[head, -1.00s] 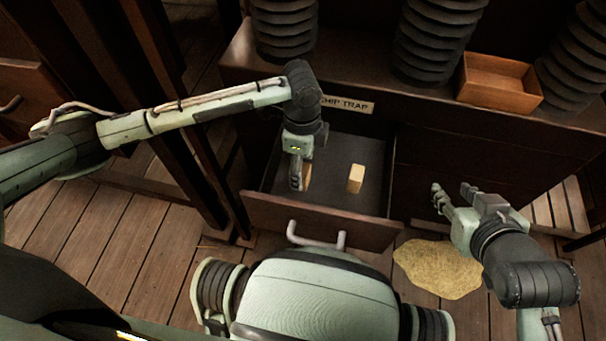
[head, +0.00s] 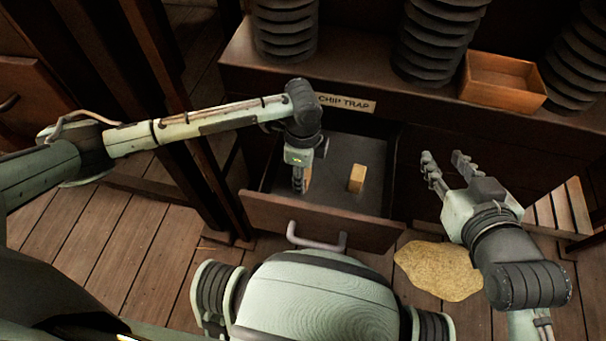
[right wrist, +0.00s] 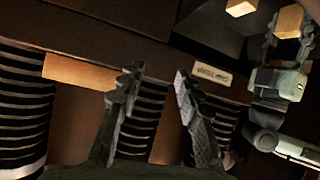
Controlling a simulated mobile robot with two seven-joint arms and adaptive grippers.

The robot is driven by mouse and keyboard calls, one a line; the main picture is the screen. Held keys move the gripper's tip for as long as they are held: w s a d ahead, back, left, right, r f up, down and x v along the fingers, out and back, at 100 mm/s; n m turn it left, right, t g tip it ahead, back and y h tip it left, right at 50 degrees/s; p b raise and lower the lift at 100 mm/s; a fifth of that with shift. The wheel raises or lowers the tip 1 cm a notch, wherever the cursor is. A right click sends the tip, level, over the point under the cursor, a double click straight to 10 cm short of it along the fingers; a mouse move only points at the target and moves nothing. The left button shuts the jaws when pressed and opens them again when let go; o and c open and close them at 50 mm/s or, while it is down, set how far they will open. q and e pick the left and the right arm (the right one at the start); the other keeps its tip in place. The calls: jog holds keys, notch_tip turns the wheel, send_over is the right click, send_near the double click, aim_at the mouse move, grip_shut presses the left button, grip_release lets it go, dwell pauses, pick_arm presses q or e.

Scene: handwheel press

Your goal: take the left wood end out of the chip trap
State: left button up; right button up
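The chip trap is an open dark drawer (head: 325,212) with a grey handle, under a "CHIP TRAP" label (head: 346,103). The left wood end (head: 308,178) is mostly hidden behind my left gripper (head: 299,183), which reaches down into the drawer. In the right wrist view, that wood end (right wrist: 289,20) sits between the fingers of my left gripper (right wrist: 286,42); I cannot tell if both fingers press on it. The other wood end (head: 357,178) stands apart to the right and also shows in the right wrist view (right wrist: 240,7). My right gripper (head: 446,162) is open and empty, right of the drawer.
A wooden tray (head: 503,82) stands on the ledge among dark ribbed columns (head: 433,40). A heap of yellowish chips (head: 437,270) lies on the plank floor, below my right gripper. A dark wooden post stands left of the drawer.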

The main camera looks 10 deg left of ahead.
pick_arm(q)
jog(key=shift+c, duration=0.8)
